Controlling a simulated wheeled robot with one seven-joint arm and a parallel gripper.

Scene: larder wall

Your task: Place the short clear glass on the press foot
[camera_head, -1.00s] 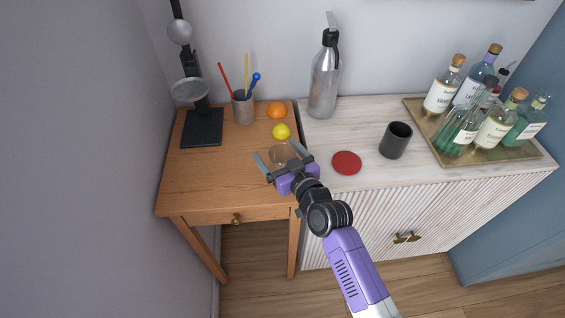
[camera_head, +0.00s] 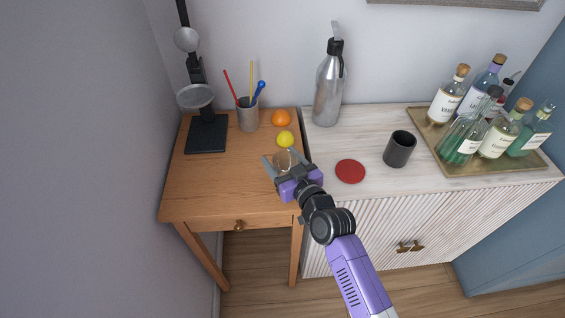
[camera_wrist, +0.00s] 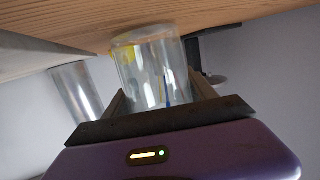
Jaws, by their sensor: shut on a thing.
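The short clear glass (camera_wrist: 152,72) is between the fingers of my gripper (camera_head: 285,165) at the right front of the wooden table. My gripper is shut on it. The glass also shows faintly in the head view (camera_head: 286,161); whether its base touches the tabletop I cannot tell. The foot's top looks bare.
A lemon (camera_head: 285,139), an orange (camera_head: 281,118) and a cup of stirrers (camera_head: 247,116) stand behind my gripper. On the pale cabinet are a steel siphon (camera_head: 327,88), a red coaster (camera_head: 350,171), a dark cup (camera_head: 399,149) and a tray of bottles (camera_head: 478,170).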

